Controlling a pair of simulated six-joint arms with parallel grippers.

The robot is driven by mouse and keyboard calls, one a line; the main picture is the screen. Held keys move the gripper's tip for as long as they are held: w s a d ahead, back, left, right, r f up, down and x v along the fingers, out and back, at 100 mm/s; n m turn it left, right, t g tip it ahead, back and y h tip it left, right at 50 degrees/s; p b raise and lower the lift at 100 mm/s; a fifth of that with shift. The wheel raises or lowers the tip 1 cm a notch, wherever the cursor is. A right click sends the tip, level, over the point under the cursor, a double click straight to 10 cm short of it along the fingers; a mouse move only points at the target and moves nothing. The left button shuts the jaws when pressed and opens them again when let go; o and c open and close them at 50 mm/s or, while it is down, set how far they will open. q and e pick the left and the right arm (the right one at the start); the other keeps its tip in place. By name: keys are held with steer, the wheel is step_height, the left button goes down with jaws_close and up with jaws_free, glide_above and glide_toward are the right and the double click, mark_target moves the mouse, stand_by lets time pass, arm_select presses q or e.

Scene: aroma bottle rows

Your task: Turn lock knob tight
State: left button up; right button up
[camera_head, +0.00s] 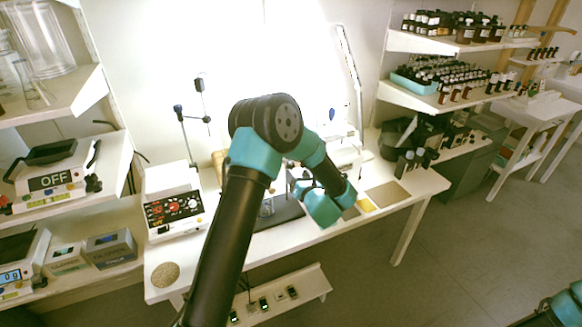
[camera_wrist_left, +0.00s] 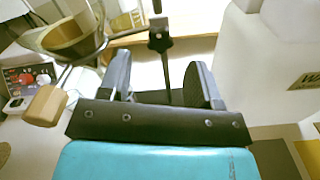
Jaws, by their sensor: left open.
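A black star-shaped lock knob (camera_wrist_left: 158,36) shows in the left wrist view, at the top centre, by a dark upright rod (camera_wrist_left: 166,72). My left gripper (camera_wrist_left: 160,74) is open. Its two black fingers stand on either side of the rod in this view, and the knob appears just beyond the fingertips. I cannot tell whether anything touches. In the head view my left arm bends over the table and its teal wrist hides most of the gripper and the knob. My right gripper is out of view; only a teal part of my right arm shows at the bottom right corner.
A white container (camera_wrist_left: 275,62) with a label stands close on the right in the wrist view. A white device with red dials (camera_head: 175,208) sits on the table (camera_head: 225,258), left of my arm.

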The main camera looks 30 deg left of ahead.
mark_target(292, 167)
arm_select(q)
steer(key=x, duration=0.6)
steer(key=c, duration=0.9)
steer(key=shift+c, duration=0.2)
